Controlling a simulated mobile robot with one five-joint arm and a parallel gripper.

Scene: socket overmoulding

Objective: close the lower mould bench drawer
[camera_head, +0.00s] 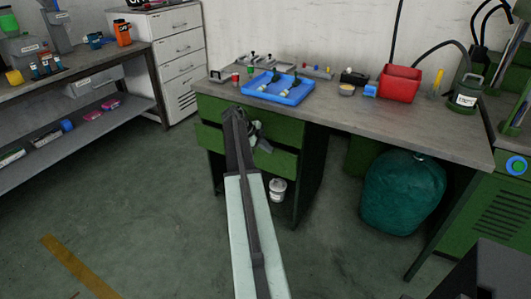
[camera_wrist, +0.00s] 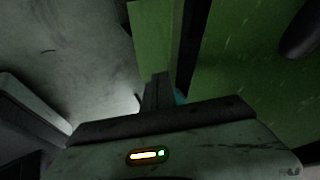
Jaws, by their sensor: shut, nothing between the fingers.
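The mould bench (camera_head: 420,125) has two green drawers at its left end. The lower drawer (camera_head: 281,160) sits under the upper drawer (camera_head: 285,128); my arm covers the middle of both fronts. The lower front seems to stand slightly forward, but how far is unclear. My gripper (camera_head: 257,133) is at the drawer fronts, partly hidden behind my own arm. In the wrist view, my gripper (camera_wrist: 158,88) is shut and empty, its fingers close to a green panel (camera_wrist: 152,40). I cannot tell whether they touch it.
A white bucket (camera_head: 277,188) stands below the drawers. A teal sack (camera_head: 403,192) is under the bench. A blue tray (camera_head: 277,88) and a red bin (camera_head: 399,83) are on top. A shelf rack (camera_head: 85,130) stands left; the floor (camera_head: 130,205) between is clear.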

